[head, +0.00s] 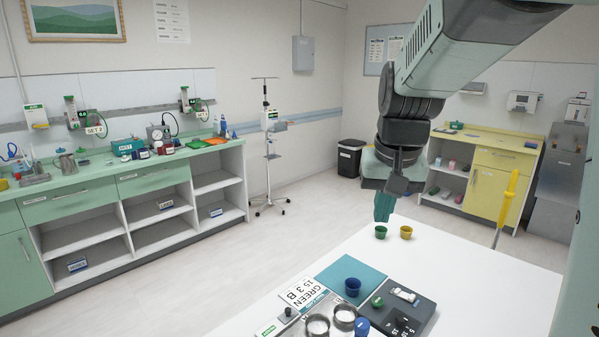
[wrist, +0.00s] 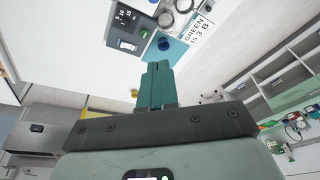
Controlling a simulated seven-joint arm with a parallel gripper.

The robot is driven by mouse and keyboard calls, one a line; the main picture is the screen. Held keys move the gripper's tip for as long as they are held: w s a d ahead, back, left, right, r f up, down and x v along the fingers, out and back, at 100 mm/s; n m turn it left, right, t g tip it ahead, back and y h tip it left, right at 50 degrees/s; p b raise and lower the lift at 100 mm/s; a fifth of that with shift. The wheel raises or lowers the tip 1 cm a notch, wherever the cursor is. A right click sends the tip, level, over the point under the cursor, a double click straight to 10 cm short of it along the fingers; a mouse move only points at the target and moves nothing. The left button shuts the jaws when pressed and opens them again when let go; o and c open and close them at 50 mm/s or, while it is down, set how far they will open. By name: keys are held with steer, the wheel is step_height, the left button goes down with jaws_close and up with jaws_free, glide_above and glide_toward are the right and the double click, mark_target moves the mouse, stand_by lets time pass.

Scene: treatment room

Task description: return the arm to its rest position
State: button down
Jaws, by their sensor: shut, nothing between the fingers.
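My gripper (head: 384,207) hangs pointing down above the far part of the white table (head: 480,290) in the head view. Its teal fingers are shut with nothing between them. In the wrist view my gripper (wrist: 154,68) shows its two fingers together, with the table surface beyond. The fingers are apart from the things on the table. In the head view a green cup (head: 381,232) and a yellow cup (head: 405,232) stand on the table just below and beside the fingertips.
A teal mat (head: 338,270) with a blue cup (head: 352,287) lies nearer, beside a dark tray (head: 420,312), metal dishes (head: 343,316) and a label card (head: 304,293). A yellow upright object (head: 508,197) stands at the table's right edge. The table's right part is bare.

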steer(key=s+a+r+t, duration=0.1)
steer(key=s, duration=1)
steer(key=s+a+r+n+t, duration=0.1)
steer(key=s+a+r, duration=0.1)
steer(key=s, duration=0.8)
steer(key=shift+s+a+r+n+t, duration=0.15)
steer(key=shift+s+a+n+t, duration=0.05)
steer(key=shift+s+n+t, duration=0.15)
